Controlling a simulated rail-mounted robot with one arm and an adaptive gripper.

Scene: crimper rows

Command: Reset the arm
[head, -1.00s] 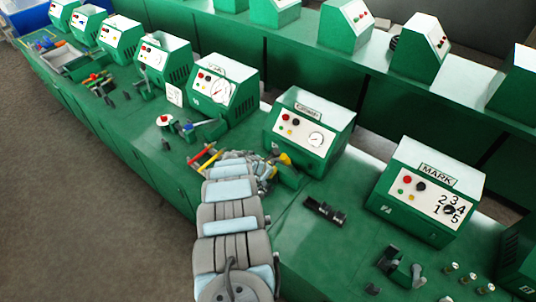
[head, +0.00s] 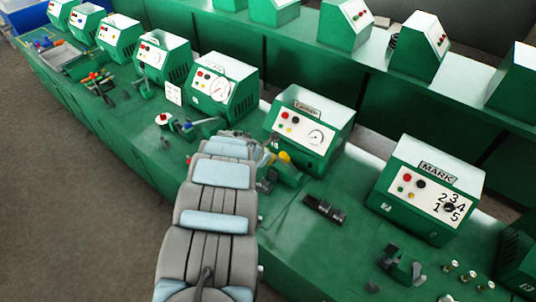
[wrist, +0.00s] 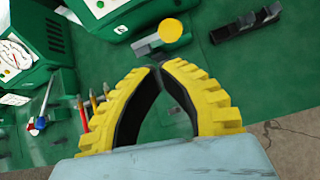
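My gripper (wrist: 157,68) shows in the wrist view as two yellow ribbed fingers with black inner pads. The fingertips meet, and only green bench shows in the gap behind them; I see nothing held. In the head view my arm reaches over the bench from the bottom, and its links hide the gripper. Beyond the fingertips in the wrist view is a tool with a round yellow knob (wrist: 171,30). It also shows in the head view as a green tool (head: 289,172) right of my arm's end.
A row of green machines stands along the bench, including the MARK machine (head: 430,190). A black part (head: 325,209) lies in front of them. Upright pencils (wrist: 94,106) stand left of my fingers. Bare bench (head: 310,250) lies right of my arm; grey floor is on the left.

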